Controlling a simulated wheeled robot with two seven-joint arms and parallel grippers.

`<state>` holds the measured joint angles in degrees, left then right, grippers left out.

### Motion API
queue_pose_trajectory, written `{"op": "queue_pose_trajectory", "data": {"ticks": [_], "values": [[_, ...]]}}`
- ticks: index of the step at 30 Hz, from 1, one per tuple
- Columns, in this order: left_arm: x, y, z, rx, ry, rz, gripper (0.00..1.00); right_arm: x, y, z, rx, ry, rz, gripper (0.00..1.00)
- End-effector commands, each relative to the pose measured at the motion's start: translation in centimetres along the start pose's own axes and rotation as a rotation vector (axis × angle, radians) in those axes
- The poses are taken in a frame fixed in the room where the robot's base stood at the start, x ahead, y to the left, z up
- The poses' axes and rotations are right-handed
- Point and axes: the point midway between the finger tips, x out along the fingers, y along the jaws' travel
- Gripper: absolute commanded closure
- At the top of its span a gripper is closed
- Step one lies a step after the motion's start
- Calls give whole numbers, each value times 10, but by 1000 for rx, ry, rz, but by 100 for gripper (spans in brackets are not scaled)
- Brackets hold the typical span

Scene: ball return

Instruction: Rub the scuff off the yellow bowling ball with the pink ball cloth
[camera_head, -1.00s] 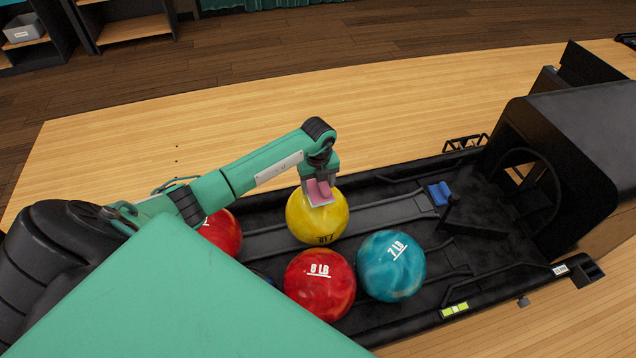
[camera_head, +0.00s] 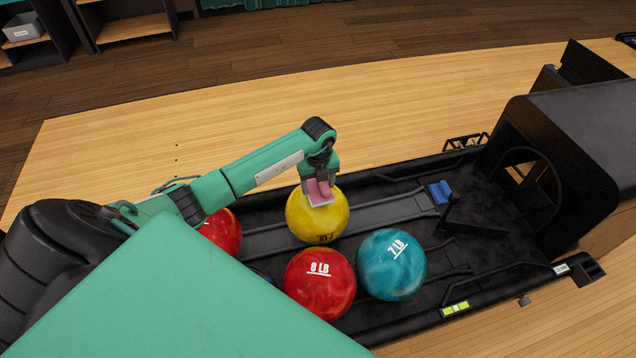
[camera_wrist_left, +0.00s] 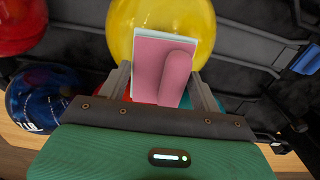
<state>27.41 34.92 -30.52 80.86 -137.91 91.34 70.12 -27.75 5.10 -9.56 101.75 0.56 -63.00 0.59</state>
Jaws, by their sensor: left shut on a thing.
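The yellow bowling ball (camera_head: 318,222) sits in the black ball return. It also shows in the left wrist view (camera_wrist_left: 160,18). My left gripper (camera_head: 320,186) is above it, shut on the pink ball cloth (camera_head: 318,194). In the left wrist view the cloth (camera_wrist_left: 162,70) is a pink pad with a raised grip and a pale edge, held between the two fingers, over the ball's surface. It appears to touch the ball. I see no scuff; the cloth and gripper cover part of the ball. My right gripper is not in view.
A red ball (camera_head: 320,284) marked 8 LB and a teal ball (camera_head: 391,265) marked 7 LB lie in front. Another red ball (camera_head: 223,231) and a dark blue ball (camera_wrist_left: 42,97) are on the left. A blue item (camera_head: 440,193) lies on the tray (camera_head: 385,212). The black hood (camera_head: 575,130) stands right.

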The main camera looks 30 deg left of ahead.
Motion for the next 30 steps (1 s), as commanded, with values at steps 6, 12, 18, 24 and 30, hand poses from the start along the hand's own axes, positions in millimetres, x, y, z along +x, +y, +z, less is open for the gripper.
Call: {"op": "queue_pose_trajectory", "data": {"ticks": [6,12,18,24,30], "values": [[5,0,0,0,0,0,54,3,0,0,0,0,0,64],[9,0,0,0,0,0,54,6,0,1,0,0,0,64],[13,0,0,0,0,0,54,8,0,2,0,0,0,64],[17,0,0,0,0,0,54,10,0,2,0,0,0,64],[18,0,1,-1,-1,0,54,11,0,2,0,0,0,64]]}}
